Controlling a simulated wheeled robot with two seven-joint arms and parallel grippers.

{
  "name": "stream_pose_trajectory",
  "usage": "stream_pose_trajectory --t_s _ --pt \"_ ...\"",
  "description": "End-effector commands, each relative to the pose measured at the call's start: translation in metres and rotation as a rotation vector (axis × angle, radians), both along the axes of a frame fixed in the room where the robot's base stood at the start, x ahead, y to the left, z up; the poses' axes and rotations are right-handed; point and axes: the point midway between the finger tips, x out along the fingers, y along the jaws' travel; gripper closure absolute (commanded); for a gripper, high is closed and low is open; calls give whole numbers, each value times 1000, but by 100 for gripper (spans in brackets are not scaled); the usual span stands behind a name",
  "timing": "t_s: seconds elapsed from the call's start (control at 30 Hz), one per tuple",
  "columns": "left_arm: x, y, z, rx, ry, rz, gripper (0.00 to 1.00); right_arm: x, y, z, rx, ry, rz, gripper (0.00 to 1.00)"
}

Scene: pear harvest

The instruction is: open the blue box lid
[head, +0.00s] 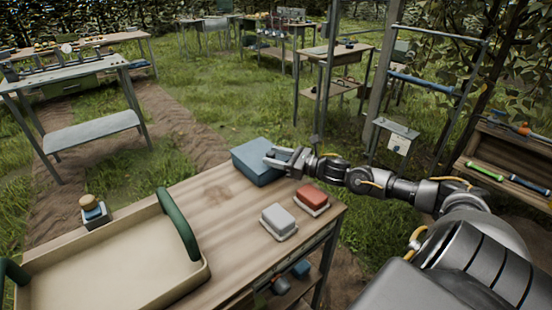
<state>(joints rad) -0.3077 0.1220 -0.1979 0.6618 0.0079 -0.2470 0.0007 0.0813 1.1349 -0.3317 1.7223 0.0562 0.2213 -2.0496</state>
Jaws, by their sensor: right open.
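The blue box (252,165) sits near the far edge of the wooden table. Its lid looks closed, as its flat top shows whole apart from the part behind my gripper. My right gripper (272,158) is at the right side of the box, with its open fingers over the top edge. I cannot tell whether the fingers touch the lid. My left gripper is not in view.
On the wooden table (215,222), a red box (311,197) and a grey-white box (278,218) stand close to the blue box, nearer me. A beige tray (120,262) with green handles fills the table's left part. Bare table lies between.

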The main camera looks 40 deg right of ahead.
Motion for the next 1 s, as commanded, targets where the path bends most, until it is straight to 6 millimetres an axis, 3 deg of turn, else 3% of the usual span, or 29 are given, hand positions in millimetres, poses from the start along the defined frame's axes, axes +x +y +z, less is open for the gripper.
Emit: stream_pose_trajectory --t_s 0.2,0.6,1.0 --pt "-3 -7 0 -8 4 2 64 0 0 0 0 0 0 51" --pt "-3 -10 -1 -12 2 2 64 0 0 0 0 -1 -1 100" --pt "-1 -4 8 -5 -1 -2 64 7 5 13 0 44 9 100"
